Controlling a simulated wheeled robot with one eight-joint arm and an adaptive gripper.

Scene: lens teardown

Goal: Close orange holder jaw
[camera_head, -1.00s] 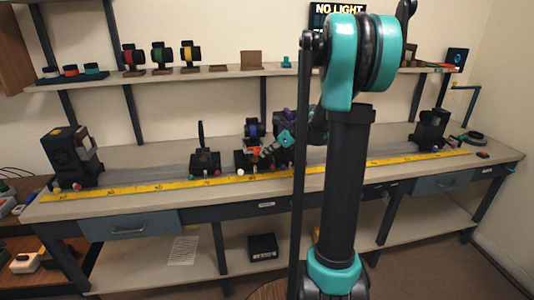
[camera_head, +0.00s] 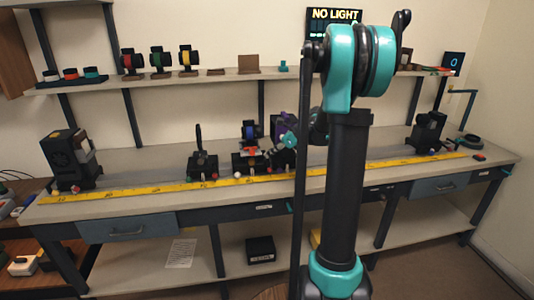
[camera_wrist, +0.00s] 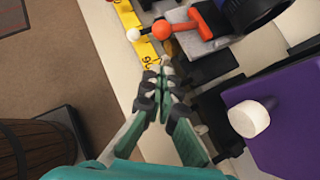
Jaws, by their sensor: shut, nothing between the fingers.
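The orange holder jaw (camera_wrist: 200,22) shows at the top of the wrist view as an orange bar with a round orange knob (camera_wrist: 162,29), beside a grey block and a dark round part. In the head view the orange part (camera_head: 251,149) is small, on a black holder on the bench rail. My gripper (camera_wrist: 165,64) is shut and empty, with its fingertips just below the orange knob in the wrist picture and apart from it. In the head view my gripper (camera_head: 291,140) is near the holder's right side, partly hidden by my arm.
A purple block (camera_wrist: 275,125) with a white knob (camera_wrist: 249,119) stands close on the right in the wrist view. A yellow ruler (camera_head: 130,190) runs along the bench front. A black holder (camera_head: 203,165) stands left. A sign reads NO LIGHT (camera_head: 335,16).

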